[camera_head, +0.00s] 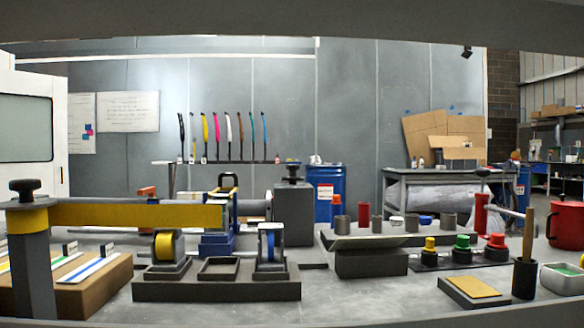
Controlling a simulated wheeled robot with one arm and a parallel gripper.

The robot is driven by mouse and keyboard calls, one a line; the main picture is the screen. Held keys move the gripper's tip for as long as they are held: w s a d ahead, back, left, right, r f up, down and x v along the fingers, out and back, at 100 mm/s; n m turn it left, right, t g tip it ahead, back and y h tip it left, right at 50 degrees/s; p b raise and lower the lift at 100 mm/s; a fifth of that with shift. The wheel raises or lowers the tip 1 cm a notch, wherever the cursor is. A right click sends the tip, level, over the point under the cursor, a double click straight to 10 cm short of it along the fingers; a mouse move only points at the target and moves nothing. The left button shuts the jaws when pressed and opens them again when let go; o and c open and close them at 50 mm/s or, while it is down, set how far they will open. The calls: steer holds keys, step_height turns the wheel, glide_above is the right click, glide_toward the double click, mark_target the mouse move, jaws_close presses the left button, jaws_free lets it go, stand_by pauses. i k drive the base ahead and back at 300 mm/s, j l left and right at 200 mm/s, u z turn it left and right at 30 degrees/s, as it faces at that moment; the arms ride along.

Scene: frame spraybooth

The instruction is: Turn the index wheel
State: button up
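No part is clearly marked as the index wheel, and I cannot tell which one it is. A dark knob (27,189) sits on top of a grey post with a yellow band at the far left. Another dark knob (293,170) tops a grey block (293,214) near the middle. A yellow-rimmed disc (168,246) and a blue-rimmed disc (268,243) stand upright in holders on a dark base (217,291) at the front. My gripper is not in view.
A yellow bar (135,216) reaches across the left from the post. A wooden block with striped strips (80,292) lies below it. Grey bench (370,300) is clear at front centre.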

mark_target(293, 179)
steer(key=k+j+u, duration=0.8)
steer(key=k+j, duration=0.1)
steer(key=k, duration=0.05)
